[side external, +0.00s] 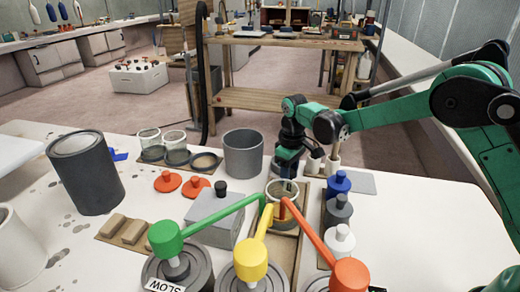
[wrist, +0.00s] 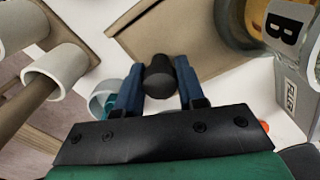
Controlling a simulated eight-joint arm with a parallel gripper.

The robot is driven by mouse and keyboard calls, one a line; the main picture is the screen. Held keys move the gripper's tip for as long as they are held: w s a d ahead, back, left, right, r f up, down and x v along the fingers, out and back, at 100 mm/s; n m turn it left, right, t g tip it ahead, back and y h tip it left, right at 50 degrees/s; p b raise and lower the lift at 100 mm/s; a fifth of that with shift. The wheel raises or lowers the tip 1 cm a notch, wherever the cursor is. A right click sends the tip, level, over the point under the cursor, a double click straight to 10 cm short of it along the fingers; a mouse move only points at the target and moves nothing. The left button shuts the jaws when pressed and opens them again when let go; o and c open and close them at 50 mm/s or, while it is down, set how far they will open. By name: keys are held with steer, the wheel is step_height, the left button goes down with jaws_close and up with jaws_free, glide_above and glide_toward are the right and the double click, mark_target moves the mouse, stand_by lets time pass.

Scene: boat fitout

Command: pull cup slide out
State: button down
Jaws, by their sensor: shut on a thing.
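My gripper (side external: 284,172) is at the far end of the tan cup slide (side external: 284,250) in the side view, behind a glass cup (side external: 283,190) on it. In the wrist view, my gripper (wrist: 159,75) has its blue fingers closed on a dark round knob (wrist: 159,80). The knob lies at the edge of a tan board (wrist: 190,40), which looks like the cup slide. The join between knob and board is partly hidden. In the side view my fingertips and the knob are hard to make out.
Green, yellow (side external: 251,258) and orange (side external: 349,275) levered pots stand in front, their arms reaching over the slide. A grey box (side external: 214,220) is left; blue, grey and white bottles (side external: 339,240) are right. White tubes (wrist: 58,68) and a labelled box (wrist: 290,85) flank my gripper.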

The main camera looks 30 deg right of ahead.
steer(key=shift+w+d, duration=0.6)
steer(key=shift+w, duration=0.05)
steer(key=c, duration=0.5)
jaws_free()
steer(key=shift+r, duration=2.8)
